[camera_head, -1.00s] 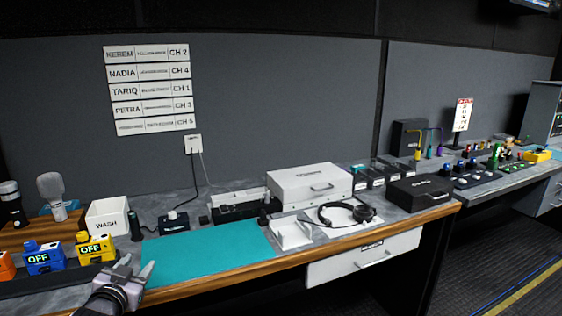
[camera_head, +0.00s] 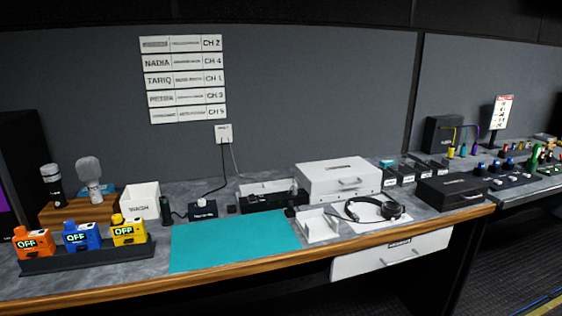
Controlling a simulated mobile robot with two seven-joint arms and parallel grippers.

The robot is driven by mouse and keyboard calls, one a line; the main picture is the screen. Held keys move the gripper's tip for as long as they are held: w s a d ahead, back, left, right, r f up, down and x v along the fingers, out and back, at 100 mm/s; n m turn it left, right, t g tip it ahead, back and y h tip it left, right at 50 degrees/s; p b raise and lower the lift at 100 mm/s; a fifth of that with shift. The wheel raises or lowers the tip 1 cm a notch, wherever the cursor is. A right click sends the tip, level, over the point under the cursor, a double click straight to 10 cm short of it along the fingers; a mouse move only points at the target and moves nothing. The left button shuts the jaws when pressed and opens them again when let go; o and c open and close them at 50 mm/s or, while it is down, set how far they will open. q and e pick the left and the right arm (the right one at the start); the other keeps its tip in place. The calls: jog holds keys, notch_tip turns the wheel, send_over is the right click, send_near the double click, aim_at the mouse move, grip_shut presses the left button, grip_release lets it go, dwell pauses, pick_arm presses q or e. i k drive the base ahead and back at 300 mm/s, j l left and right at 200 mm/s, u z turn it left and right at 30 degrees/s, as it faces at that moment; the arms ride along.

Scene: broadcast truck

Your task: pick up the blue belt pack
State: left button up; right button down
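The blue belt pack (camera_head: 82,237) stands upright in a dark rack (camera_head: 88,259) at the left of the counter, with "OFF" on its face. An orange belt pack (camera_head: 33,243) is to its left and a yellow belt pack (camera_head: 129,230) to its right, both also reading "OFF". Neither of my grippers shows in the head view now.
A teal mat (camera_head: 243,241) lies bare right of the rack. Behind the rack are a wooden stand (camera_head: 78,211) with microphones and a white "WASH" bin (camera_head: 140,203). A headset (camera_head: 374,208), white case (camera_head: 345,178) and black case (camera_head: 451,191) stand further right.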

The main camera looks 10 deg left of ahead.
aim_at(82, 233)
jog(key=u, duration=1.4)
